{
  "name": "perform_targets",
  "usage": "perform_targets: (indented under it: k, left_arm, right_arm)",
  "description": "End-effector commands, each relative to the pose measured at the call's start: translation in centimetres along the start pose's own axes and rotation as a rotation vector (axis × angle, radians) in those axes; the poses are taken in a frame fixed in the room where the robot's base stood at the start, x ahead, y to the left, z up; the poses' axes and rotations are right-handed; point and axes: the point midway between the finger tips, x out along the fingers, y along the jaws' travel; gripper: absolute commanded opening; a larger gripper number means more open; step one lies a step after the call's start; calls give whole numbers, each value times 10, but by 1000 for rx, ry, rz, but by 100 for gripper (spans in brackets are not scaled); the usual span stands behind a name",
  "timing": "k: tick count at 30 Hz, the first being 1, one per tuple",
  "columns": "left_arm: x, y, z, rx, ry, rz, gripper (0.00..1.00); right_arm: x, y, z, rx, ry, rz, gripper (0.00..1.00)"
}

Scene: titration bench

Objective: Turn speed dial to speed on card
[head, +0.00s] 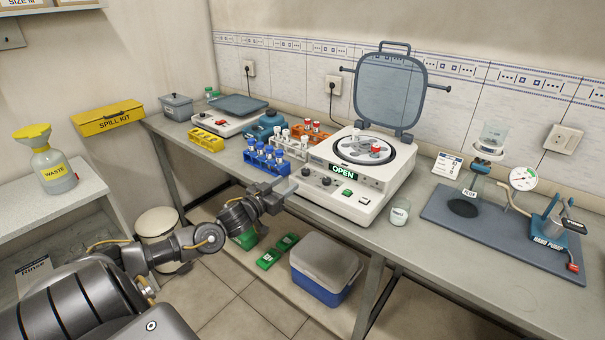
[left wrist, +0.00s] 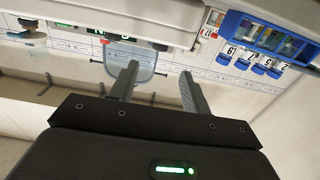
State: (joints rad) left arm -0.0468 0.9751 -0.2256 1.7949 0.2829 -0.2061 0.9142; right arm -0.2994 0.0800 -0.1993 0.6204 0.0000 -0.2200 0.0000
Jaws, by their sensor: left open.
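The white centrifuge (head: 375,190) stands at the middle of the bench with its lid raised and a rotor in its bowl. Its front panel has a lit green "OPEN" display (head: 342,171) and small dark dials (head: 326,181); I cannot tell which is the speed dial. A dark dial (left wrist: 160,46) also shows upside down in the left wrist view. A small white card (head: 447,165) stands right of the centrifuge, its writing too small to read. My left gripper (head: 287,188) is open and empty, in front of the panel's left end. My right gripper is out of view.
A blue tube rack (head: 267,160) stands close to my left gripper, left of the centrifuge. A hand pump (head: 549,228) on a grey mat is farther right. A cooler (head: 324,268) sits below the bench.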

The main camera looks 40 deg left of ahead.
Motion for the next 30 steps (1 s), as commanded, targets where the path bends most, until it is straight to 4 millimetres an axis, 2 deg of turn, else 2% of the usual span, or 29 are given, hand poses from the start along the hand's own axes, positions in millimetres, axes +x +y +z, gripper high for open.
perform_targets:
  k: [9, 15, 21, 30]
  left_arm:
    - [54, 0, -2, -1, 2, -2, 48]
    - [80, 0, -1, 0, 1, -2, 48]
    - [92, 0, 0, 0, -1, -2, 48]
    - [94, 0, 0, 0, -1, -1, 48]
  right_arm:
    - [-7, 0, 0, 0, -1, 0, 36]
    - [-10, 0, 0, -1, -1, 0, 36]
    - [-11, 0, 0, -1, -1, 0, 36]
    - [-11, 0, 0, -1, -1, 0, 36]
